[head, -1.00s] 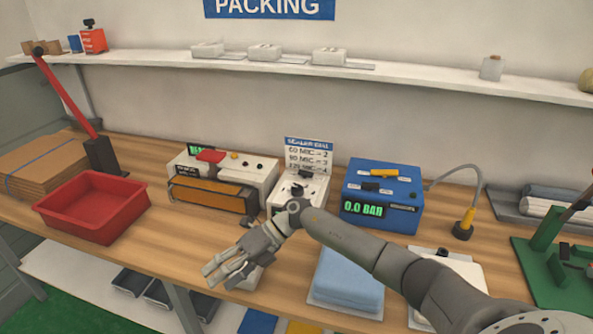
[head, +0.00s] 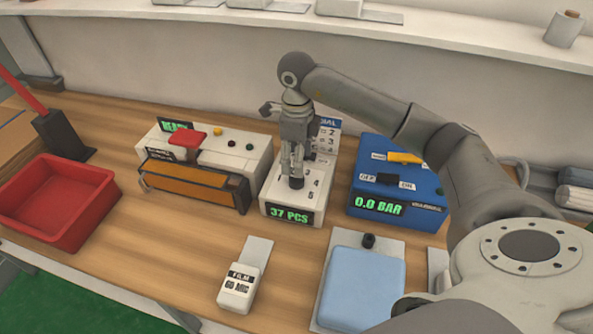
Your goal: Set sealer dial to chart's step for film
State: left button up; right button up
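A white box (head: 286,208) with a green "37 PCS" display has printed numbers on its sloped top; a 4 and a 5 are readable. My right gripper (head: 294,181) points straight down over this top, at a small black knob (head: 297,184). Its fingers are close together at the knob; whether they clamp it is hidden. The chart (head: 329,134) behind the box is partly covered by my arm, with "= 2", "= 3" and "= 4" showing. The film block (head: 237,288) at the bench front reads "FILM 60 MIC". My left gripper is out of view.
A white machine (head: 255,147) with a red handle, an orange front and a green display stands left of the box. A blue "0.0 BAR" unit (head: 358,207) is right. Bare bench surrounds the film block.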

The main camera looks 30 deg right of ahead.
aim_at(297, 180)
notch_tip(297, 180, down, 6)
jog(key=shift+w+d+f+p, duration=0.1)
jog(key=shift+w+p, duration=0.05)
jog(key=shift+p, duration=0.45)
jog(key=shift+f, duration=0.5)
jog(key=shift+c, duration=0.8)
jog(key=c, duration=0.9)
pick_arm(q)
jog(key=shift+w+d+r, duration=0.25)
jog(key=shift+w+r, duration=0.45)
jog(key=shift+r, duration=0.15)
